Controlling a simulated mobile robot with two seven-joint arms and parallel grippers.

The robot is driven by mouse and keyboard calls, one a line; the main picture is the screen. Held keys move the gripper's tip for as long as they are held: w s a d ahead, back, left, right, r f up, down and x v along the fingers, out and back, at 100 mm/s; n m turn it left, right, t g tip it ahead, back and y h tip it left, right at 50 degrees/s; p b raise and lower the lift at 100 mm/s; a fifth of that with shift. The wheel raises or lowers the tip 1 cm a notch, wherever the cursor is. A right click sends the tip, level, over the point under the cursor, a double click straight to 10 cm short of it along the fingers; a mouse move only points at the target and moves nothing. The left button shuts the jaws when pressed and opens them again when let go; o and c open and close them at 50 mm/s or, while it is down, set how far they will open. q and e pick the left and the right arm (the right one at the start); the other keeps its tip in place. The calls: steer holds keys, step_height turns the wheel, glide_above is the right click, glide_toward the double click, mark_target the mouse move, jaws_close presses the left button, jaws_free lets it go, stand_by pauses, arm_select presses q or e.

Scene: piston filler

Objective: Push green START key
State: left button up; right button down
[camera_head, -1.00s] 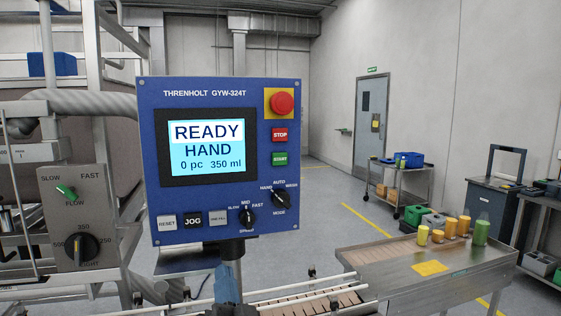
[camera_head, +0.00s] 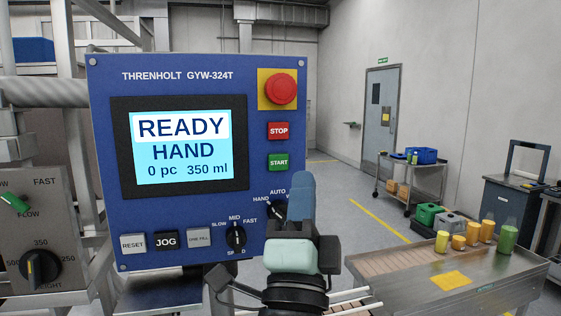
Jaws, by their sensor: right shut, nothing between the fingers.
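The green START key (camera_head: 278,162) sits on the right side of the blue control panel (camera_head: 190,210), just below the red STOP key (camera_head: 278,131). The panel's screen (camera_head: 182,145) reads READY, HAND, 0 pc, 350 ml. My right gripper (camera_head: 301,185) is in front of the panel's lower right edge, with its shut fingers pointing up. Its tip is to the right of and a little below the START key, and the key is fully visible. My left gripper is out of view.
A red emergency stop (camera_head: 281,89) on a yellow plate is above the STOP key. RESET (camera_head: 133,243) and JOG (camera_head: 166,241) keys and a speed knob (camera_head: 236,238) line the panel's bottom. A steel table (camera_head: 480,287) with several bottles stands at right.

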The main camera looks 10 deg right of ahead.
mark_target(279, 162)
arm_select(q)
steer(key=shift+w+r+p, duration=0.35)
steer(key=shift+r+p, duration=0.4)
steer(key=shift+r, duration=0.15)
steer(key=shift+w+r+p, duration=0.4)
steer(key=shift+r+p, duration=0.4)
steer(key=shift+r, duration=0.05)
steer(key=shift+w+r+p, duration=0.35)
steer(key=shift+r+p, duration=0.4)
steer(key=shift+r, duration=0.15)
arm_select(e)
steer(key=shift+w+a, duration=0.2)
steer(key=shift+w, duration=4.1)
steer(key=shift+w, duration=0.1)
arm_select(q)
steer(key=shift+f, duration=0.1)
arm_select(e)
steer(key=shift+w, duration=0.35)
